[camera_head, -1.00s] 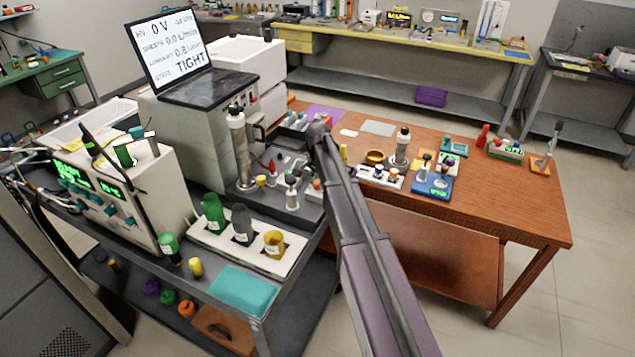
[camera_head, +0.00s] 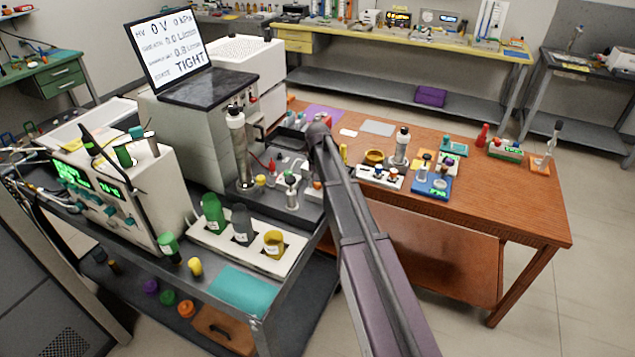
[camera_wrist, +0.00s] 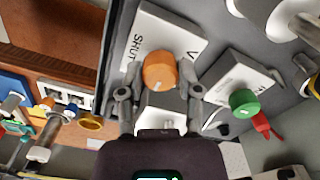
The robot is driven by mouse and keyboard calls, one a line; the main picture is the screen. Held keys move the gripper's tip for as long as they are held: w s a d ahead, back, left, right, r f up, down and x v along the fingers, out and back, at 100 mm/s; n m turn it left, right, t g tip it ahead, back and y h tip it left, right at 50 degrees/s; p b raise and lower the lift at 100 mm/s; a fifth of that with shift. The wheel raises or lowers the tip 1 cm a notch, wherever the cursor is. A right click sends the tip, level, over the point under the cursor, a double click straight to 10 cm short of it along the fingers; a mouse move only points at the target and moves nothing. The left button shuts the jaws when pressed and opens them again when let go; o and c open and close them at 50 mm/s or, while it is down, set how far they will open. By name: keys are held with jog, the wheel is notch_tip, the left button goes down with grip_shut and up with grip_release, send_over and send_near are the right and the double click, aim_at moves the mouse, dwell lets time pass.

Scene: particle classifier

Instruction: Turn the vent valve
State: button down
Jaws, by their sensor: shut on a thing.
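The vent valve shows in the wrist view as an orange knob (camera_wrist: 158,70) on a white plate (camera_wrist: 178,32). The plate reads SHUT on its left; a second word, starting with V, is partly hidden by the knob. A pale pointer mark on the knob faces the lower edge of the picture, towards my palm. My gripper (camera_wrist: 159,78) has one finger on each side of the knob and is shut on it. In the head view my arm hides most of the gripper and the knob.
A green knob (camera_wrist: 244,103) on its own white plate sits close to the right finger, with a red clip (camera_wrist: 263,125) beyond it. In the head view a screen (camera_head: 172,48) reads 0 V, 0 kPa and TIGHT. A wooden table (camera_head: 500,215) with small items stands to the right.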

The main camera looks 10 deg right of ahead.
jog(key=shift+s+d, duration=0.1)
jog(key=shift+s, duration=0.05)
jog(key=shift+c, duration=1.5)
grip_release()
jog(key=shift+m, duration=0.4)
